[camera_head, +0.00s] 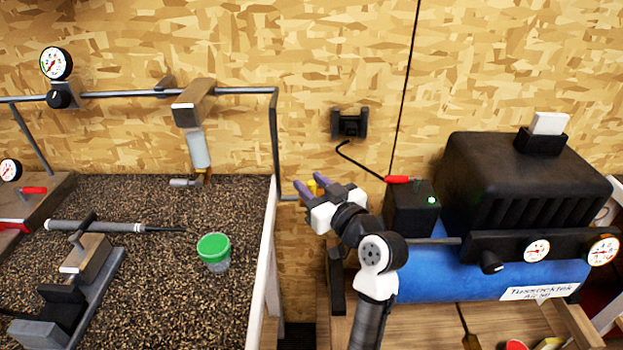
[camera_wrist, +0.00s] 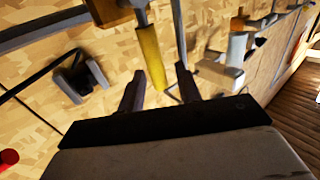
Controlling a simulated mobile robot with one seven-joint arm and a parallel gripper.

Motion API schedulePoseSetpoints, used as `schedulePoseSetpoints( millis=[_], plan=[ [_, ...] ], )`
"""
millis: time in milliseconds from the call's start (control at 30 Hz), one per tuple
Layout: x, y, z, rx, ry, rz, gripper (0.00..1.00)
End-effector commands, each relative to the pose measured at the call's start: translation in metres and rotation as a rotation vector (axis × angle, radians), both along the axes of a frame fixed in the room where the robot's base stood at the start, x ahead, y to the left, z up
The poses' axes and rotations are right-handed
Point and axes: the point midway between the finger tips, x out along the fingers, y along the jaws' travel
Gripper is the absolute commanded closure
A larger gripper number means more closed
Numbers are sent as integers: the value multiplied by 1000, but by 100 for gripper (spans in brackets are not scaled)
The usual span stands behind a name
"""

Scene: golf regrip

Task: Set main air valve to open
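A yellow lever handle, apparently the main air valve (camera_head: 313,187), shows beside the pipe on the wall, partly hidden by my gripper (camera_head: 309,183). In the wrist view, the yellow handle (camera_wrist: 150,58) hangs down from a grey fitting. Its lower end lies between the two fingertips of my gripper (camera_wrist: 158,80), with gaps visible on both sides. The fingers are apart and hold nothing. I cannot tell how deep the handle sits between them.
A blue air compressor (camera_head: 420,275) with a black motor cover (camera_head: 520,175) and a red switch lever (camera_head: 398,179) stands right of my arm.

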Motion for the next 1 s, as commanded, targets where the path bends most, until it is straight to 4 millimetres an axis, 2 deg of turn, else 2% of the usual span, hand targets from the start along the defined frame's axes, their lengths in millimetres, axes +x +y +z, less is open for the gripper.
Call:
schedulePoseSetpoints(
  millis=[333, 600, 1000],
  plan=[
    [3, 2, 0, 1, -1, 0, 66],
    [3, 2, 0, 1, -1, 0, 100],
    [6, 2, -1, 13, -1, 0, 100]
  ],
)
